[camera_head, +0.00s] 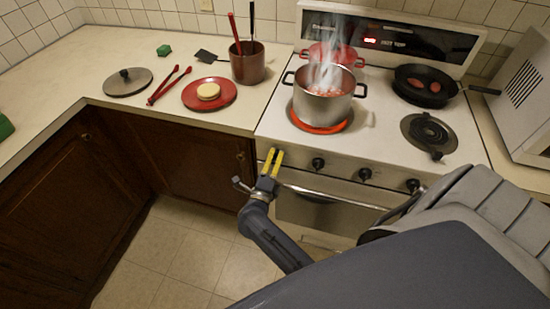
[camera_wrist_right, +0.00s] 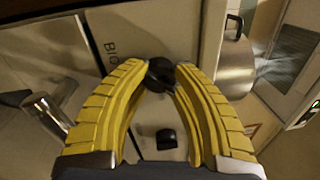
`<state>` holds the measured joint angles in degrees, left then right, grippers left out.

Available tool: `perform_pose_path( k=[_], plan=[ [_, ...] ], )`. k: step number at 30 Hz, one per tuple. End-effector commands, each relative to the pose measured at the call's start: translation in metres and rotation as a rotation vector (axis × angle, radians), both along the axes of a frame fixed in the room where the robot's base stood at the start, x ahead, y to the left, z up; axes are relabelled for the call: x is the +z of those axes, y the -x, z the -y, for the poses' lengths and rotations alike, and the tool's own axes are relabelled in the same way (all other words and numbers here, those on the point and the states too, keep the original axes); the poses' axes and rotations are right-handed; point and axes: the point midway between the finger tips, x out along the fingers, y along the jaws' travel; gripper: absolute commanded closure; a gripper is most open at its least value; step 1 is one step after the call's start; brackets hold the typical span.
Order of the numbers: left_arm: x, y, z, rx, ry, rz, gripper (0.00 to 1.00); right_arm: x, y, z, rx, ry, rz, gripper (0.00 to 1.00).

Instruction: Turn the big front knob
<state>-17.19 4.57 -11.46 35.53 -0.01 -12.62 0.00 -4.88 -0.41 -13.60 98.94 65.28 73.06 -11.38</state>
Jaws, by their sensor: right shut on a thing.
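My right gripper (camera_head: 272,158) is at the left end of the stove's front panel, its yellow fingers pointing at the panel. In the right wrist view, the gripper (camera_wrist_right: 160,72) is shut on a black round knob (camera_wrist_right: 160,75), with one fingertip on each side of it. Lettering that seems to begin "BIG" is printed on the panel beside this knob. The head view hides this knob behind the fingers. A second dark knob (camera_wrist_right: 167,138) shows between the fingers in the wrist view, not held. My left gripper is in neither view.
More black knobs (camera_head: 318,164) line the panel to the right, above the oven handle (camera_head: 335,198). A steaming steel pot (camera_head: 322,106) stands on a glowing red burner (camera_head: 320,127). A black pan (camera_head: 425,86) and a bare coil burner (camera_head: 430,132) are at the right.

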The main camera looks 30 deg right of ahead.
Motion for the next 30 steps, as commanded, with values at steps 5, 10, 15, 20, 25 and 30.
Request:
perform_pose_path(
  k=[5,10,15,20,25,30],
  plan=[
    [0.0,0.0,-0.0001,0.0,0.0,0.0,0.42,0.0022,-0.0026,-0.0029,0.007,0.005,0.0,1.0],
    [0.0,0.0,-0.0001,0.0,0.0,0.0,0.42,0.002,-0.0026,-0.0031,0.008,0.004,0.0,1.0],
    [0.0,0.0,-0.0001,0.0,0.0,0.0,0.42,0.0015,-0.0021,-0.0028,0.007,0.003,-0.001,0.61],
    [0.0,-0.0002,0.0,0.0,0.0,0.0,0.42,0.0007,-0.0012,-0.0017,0.005,0.003,-0.002,0.42],
    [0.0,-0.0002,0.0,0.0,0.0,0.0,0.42,0.0002,-0.0007,-0.0012,0.003,0.003,-0.002,0.42],
    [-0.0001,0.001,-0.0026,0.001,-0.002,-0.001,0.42,-0.0006,0.0023,-0.0043,0.003,0.002,-0.003,0.42]
  ],
)
